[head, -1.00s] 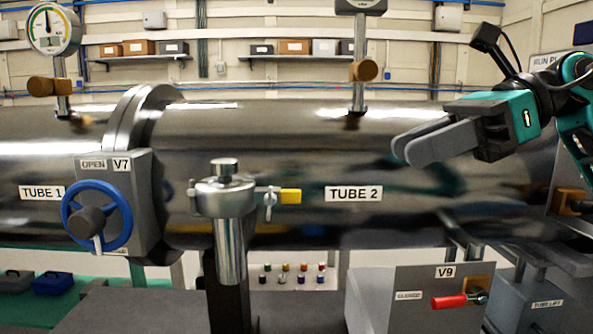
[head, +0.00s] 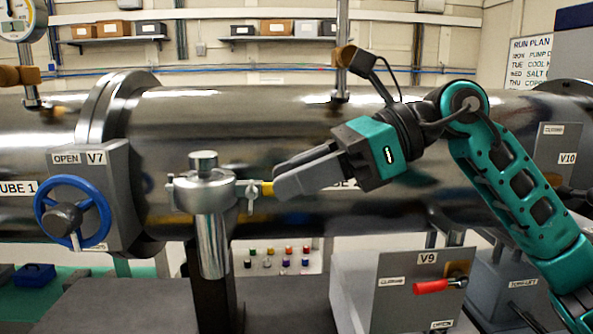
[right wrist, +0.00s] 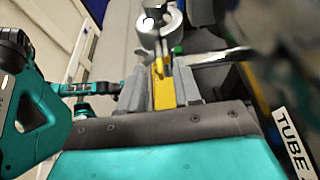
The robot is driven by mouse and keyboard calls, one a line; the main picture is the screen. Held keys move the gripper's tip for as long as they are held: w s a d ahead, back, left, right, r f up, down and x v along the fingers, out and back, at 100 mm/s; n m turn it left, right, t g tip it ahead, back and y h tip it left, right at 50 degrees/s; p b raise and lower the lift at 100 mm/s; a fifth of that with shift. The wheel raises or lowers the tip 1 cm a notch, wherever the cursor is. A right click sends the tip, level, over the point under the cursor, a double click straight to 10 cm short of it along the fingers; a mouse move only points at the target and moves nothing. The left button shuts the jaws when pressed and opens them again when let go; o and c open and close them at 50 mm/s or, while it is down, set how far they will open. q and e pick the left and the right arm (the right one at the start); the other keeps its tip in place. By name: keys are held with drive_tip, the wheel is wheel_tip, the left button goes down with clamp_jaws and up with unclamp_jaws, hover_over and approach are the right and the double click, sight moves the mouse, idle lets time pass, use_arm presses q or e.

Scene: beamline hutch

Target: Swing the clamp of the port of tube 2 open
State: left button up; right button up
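The port (head: 205,190) of tube 2 is a steel cylinder with a round capped flange, left of the middle in the head view. Its clamp has a yellow handle (head: 267,188) sticking out to the right. My right gripper (head: 277,181) is at this handle, its fingers over the outer part. In the right wrist view, the yellow handle (right wrist: 163,88) lies between the two grey fingers, one on each side. I cannot tell whether they press on it. The clamp looks closed around the flange. The TUBE 2 label is mostly hidden behind my gripper. My left gripper is not in view.
The large steel tube (head: 240,120) runs behind the port. A blue handwheel (head: 72,213) on valve V7 is to the left. The V9 box (head: 405,290) with a red lever (head: 440,285) stands below right. A gauge post (head: 342,60) rises behind my gripper.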

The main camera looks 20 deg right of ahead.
drive_tip(key=shift+a+f, duration=0.1)
drive_tip(key=shift+a, duration=0.05)
drive_tip(key=shift+c, duration=0.3)
clamp_jaws()
idle(1.1)
